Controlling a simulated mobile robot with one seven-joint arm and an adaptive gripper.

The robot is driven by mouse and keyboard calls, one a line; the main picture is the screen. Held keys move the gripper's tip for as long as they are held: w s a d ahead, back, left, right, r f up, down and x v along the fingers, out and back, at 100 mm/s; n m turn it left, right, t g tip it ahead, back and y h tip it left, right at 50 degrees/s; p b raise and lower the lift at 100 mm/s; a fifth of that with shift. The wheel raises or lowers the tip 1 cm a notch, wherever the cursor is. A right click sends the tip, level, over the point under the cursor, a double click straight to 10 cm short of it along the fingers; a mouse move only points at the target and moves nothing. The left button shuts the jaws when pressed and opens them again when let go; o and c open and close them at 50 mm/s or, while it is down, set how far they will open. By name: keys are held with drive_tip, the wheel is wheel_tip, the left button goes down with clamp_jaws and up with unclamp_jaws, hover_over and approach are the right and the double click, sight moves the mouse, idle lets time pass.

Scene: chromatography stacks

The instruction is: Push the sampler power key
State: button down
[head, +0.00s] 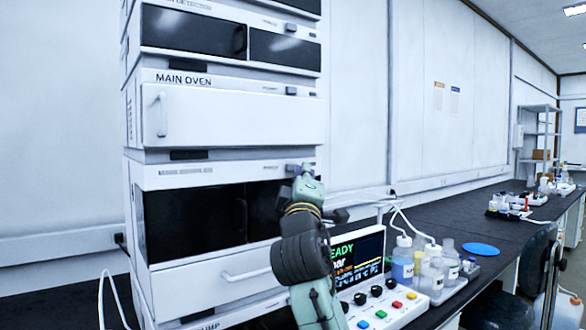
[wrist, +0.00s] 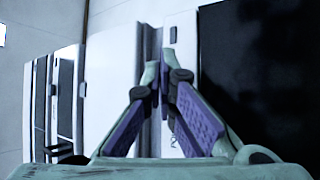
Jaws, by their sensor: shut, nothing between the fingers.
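The sampler (head: 165,178) is the white module with a dark window below the main oven. A small label (head: 271,168) shows on its upper right strip, beside my gripper (head: 300,170). My gripper is shut and empty, with its fingertips at that strip. In the wrist view the fingertips (wrist: 162,78) meet in front of the white strip, between a grey seam and the dark window. Partly covered lettering (wrist: 174,140) and a small dark mark (wrist: 172,35) show on the strip. The power key is hidden behind my fingers, and I cannot tell whether they touch it.
The main oven (head: 235,115) sits directly above, with its own small key (head: 291,91). A control box with coloured buttons (head: 385,308), a screen (head: 358,258) and bottles (head: 402,262) stand on the dark bench right of the stack.

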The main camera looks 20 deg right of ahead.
drive_tip(key=shift+w+a, duration=0.2)
drive_tip(key=shift+w, duration=0.3)
idle(0.6)
drive_tip(key=shift+s, duration=0.1)
drive_tip(key=shift+s+d, duration=0.3)
drive_tip(key=shift+s, duration=0.55)
drive_tip(key=s+d, duration=0.2)
drive_tip(key=s, duration=0.3)
drive_tip(key=shift+s, duration=0.35)
